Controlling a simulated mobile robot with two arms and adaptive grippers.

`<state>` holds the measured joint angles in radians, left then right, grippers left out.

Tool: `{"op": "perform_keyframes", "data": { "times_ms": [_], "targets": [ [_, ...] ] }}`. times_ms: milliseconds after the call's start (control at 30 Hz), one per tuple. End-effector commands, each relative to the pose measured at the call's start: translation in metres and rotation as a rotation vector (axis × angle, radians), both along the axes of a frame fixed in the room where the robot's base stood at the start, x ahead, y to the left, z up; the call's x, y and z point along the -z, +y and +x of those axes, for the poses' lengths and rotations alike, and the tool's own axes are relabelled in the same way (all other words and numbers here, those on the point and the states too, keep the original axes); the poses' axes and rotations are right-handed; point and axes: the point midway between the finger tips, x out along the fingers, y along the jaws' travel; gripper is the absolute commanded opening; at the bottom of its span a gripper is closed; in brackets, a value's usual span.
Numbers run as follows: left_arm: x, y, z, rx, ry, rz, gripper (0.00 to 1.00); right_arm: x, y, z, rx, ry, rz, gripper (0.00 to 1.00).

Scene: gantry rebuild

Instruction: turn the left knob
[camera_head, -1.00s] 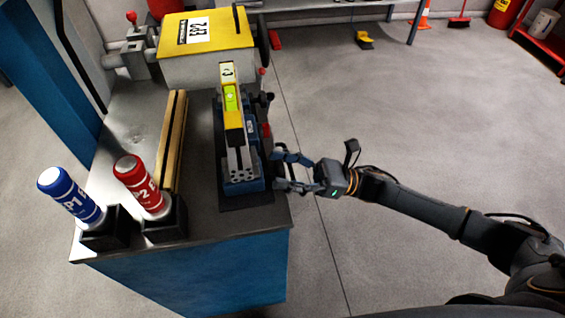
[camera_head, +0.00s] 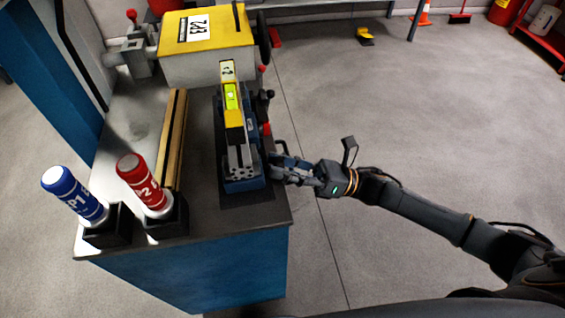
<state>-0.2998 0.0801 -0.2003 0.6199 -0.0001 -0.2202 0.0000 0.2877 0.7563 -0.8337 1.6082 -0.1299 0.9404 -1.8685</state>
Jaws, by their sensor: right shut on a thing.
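A blue fixture (camera_head: 243,184) stands near the right edge of the bench, with a yellow spirit level (camera_head: 234,119) on top that has a green vial. A small dark knob (camera_head: 269,95) sticks out on its right side, farther back. My right gripper (camera_head: 274,168) is at the fixture's near right side, with its fingers closed together on a small part there. The fingers hide that part, so I cannot tell its shape or how far it is turned. I cannot tell from the picture which knob is the left one. My left gripper is not in view.
Blue (camera_head: 75,196) and red (camera_head: 142,184) cylinders lean in black holders at the bench's front left. A wooden bar (camera_head: 173,139) lies left of the fixture. A yellow-topped machine (camera_head: 207,42) stands behind.

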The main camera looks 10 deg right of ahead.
Motion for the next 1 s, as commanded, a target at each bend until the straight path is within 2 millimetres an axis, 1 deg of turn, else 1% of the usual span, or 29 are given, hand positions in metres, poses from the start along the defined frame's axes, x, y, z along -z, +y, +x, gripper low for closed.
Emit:
{"op": "perform_keyframes", "data": {
  "times_ms": [33, 200, 467, 500, 600, 1000],
  "targets": [
    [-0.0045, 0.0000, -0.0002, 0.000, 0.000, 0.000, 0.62, -0.0021, -0.0001, -0.0004, 0.002, 0.043, 0.000, 0.06],
    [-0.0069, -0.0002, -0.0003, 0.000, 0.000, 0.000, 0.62, -0.0007, -0.0003, 0.0003, 0.002, 0.125, -0.001, 0.06],
    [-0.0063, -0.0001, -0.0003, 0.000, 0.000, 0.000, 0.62, -0.0001, -0.0003, 0.0007, 0.002, 0.129, 0.000, 0.06],
    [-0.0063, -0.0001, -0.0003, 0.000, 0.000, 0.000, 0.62, 0.0000, -0.0003, 0.0006, 0.002, 0.128, 0.000, 0.42],
    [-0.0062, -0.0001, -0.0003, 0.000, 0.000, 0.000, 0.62, 0.0000, -0.0003, 0.0006, 0.002, 0.128, 0.000, 0.61],
    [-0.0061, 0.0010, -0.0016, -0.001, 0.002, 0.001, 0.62, 0.0009, -0.0002, 0.0003, 0.001, 0.129, -0.002, 0.61]
  ]
}}
